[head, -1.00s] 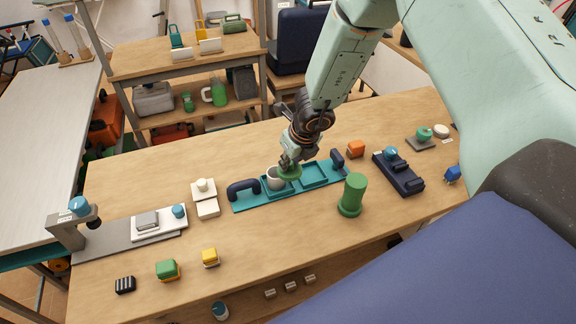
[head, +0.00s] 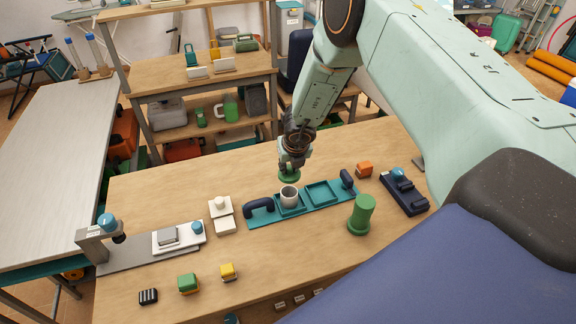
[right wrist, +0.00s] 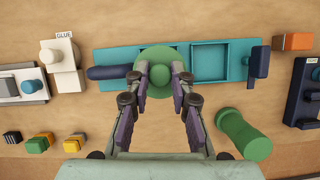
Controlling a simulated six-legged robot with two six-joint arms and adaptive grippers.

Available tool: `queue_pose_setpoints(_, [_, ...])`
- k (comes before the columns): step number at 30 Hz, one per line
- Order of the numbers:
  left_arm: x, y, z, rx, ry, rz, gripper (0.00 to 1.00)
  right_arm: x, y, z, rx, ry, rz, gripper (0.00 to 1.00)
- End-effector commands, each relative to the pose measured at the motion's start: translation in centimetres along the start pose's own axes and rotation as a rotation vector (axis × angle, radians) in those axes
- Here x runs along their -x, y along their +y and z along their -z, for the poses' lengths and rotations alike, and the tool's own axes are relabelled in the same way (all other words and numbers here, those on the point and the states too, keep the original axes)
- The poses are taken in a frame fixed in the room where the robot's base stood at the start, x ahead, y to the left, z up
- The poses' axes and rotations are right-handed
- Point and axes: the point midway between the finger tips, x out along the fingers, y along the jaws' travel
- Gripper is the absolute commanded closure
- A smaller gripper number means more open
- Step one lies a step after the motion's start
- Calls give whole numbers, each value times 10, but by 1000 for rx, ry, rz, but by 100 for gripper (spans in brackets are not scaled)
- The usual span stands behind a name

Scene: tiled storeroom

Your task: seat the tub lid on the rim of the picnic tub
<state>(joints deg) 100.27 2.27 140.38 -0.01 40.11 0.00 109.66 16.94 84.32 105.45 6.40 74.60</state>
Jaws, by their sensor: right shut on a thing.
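The tub lid is a round green disc with a knob (head: 289,176). My right gripper (head: 291,166) is shut on its knob, and the lid also shows in the right wrist view (right wrist: 153,88) between the fingers (right wrist: 168,75). The picnic tub, a pale grey round cup (head: 289,198), stands upright in the left compartment of the teal tray (head: 340,207). In the head view the lid appears just above and behind the tub's far rim. In the right wrist view the lid hides the tub. My left gripper is not in view.
The front middle tabletop is clear.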

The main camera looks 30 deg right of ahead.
Motion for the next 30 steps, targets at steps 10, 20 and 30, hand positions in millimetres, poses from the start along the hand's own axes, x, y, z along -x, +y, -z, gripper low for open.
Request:
queue_pose_setpoints(10, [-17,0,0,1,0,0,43,-17,-2,7,0,0,0,97])
queue_pose_setpoints(20, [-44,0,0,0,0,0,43,-43,1,18,2,0,-1,97])
queue_pose_setpoints(30, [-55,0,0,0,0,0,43,-54,1,23,2,-1,-1,97])
